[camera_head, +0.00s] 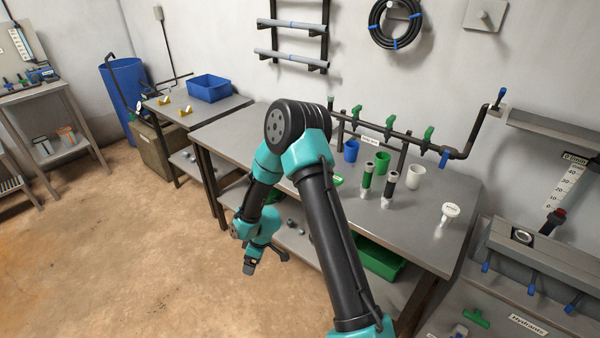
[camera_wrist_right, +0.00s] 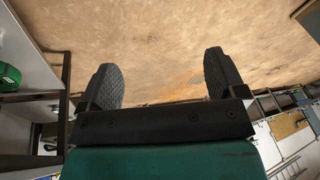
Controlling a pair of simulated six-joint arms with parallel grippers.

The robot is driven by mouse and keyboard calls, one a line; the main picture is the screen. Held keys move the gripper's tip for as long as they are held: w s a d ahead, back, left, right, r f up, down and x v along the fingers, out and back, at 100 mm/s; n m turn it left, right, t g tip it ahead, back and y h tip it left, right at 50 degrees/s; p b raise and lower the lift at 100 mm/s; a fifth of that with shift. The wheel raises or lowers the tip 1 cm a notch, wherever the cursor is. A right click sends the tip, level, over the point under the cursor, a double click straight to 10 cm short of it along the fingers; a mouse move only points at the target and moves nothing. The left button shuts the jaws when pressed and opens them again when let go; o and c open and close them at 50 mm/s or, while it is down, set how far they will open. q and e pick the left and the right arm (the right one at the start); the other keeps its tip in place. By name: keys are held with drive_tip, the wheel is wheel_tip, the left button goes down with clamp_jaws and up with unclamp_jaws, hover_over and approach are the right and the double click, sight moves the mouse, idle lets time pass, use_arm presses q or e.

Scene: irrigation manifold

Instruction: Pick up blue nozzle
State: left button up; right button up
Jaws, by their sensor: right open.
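I cannot single out a blue nozzle with certainty. In the head view, a small blue cup (camera_head: 351,151) stands on the workbench (camera_head: 440,245) near the manifold pipe (camera_head: 400,132). A blue end piece (camera_head: 444,159) hangs at the pipe's right part. My right gripper (camera_head: 268,262) hangs low in front of the bench, beside its lower shelf, away from these pieces. In the right wrist view my right gripper (camera_wrist_right: 163,82) has its two dark pads wide apart, with only floor between them. My left gripper is out of view.
A green cup (camera_head: 382,163), a white cup (camera_head: 415,177) and two dark cylinders stand on the bench. A green bin (camera_head: 380,260) is below. A blue crate (camera_head: 209,88) sits on the side table. My right arm hides part of the bench.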

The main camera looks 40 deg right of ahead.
drive_tip(key=w+d+r+n+h, duration=0.1)
drive_tip(key=w+d+r+n, duration=0.4)
drive_tip(key=w+d+r, duration=0.45)
drive_tip(key=d+r+n+h, duration=0.4)
drive_tip(key=d+r+n, duration=0.4)
drive_tip(key=d+r, duration=1.5)
drive_tip(key=shift+s+d+r+n+g, duration=0.15)
drive_tip(key=shift+s+d+n+g, duration=0.2)
drive_tip(key=shift+d, duration=0.85)
drive_tip(key=shift+w, duration=0.1)
drive_tip(key=f, duration=0.4)
drive_tip(key=d+f, duration=0.1)
drive_tip(key=f, duration=0.7)
drive_tip(key=shift+w+d+f, duration=0.1)
drive_tip(key=shift+w+d, duration=0.05)
drive_tip(key=shift+d, duration=0.25)
drive_tip(key=shift+f, duration=0.15)
